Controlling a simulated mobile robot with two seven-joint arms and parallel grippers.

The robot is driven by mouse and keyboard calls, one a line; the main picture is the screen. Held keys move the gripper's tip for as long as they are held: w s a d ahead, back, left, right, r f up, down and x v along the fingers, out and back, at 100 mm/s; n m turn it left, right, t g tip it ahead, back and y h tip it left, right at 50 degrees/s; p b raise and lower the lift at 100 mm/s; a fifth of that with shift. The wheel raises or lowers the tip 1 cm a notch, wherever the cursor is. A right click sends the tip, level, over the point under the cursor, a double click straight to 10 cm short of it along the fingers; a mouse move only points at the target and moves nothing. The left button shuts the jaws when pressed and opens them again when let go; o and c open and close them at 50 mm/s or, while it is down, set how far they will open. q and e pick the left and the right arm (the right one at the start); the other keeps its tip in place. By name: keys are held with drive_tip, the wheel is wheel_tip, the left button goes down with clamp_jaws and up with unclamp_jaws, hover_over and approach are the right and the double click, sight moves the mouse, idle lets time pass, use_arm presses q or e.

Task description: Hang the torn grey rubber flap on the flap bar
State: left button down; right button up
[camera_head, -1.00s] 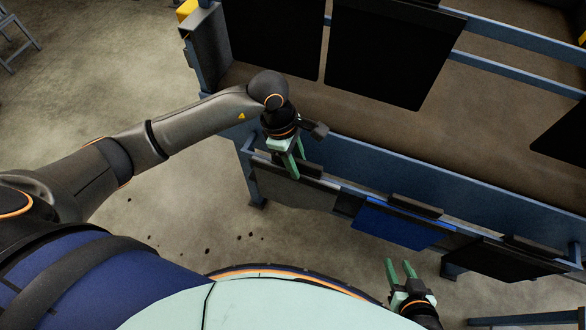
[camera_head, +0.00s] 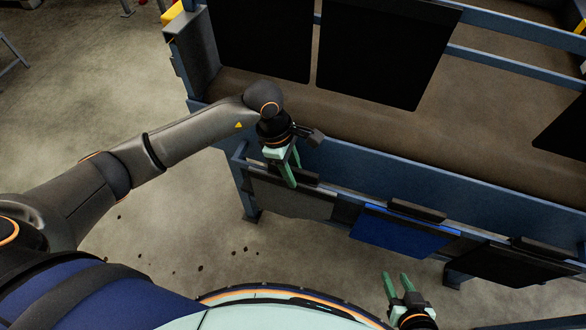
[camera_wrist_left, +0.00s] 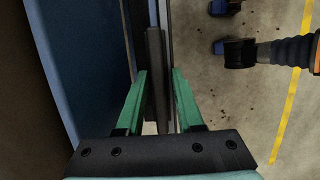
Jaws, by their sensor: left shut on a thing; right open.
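The grey rubber flap (camera_head: 288,199) with a ragged lower edge hangs on the front rail of the blue frame, at the left end of a row of flaps. My left gripper (camera_head: 292,176) is over its dark top strip and shut on it. In the left wrist view the fingers (camera_wrist_left: 158,80) stand on either side of the strip (camera_wrist_left: 155,65), which is seen edge-on. My right gripper (camera_head: 396,280) is open and empty, low and in front of the frame. Two blue cross bars span the machine; the nearer one (camera_head: 505,64), likely the flap bar, runs beside hanging black flaps.
A blue flap (camera_head: 402,234) and a black flap (camera_head: 510,265) hang to the right on the same rail. Large black flaps (camera_head: 385,55) hang over the brown belt (camera_head: 470,130), with a wide gap before the right one (camera_head: 565,130). A blue side beam (camera_head: 430,175) lies between rail and belt.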

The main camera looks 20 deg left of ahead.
use_arm(q)
drive_tip(key=shift+c, duration=2.3)
unclamp_jaws()
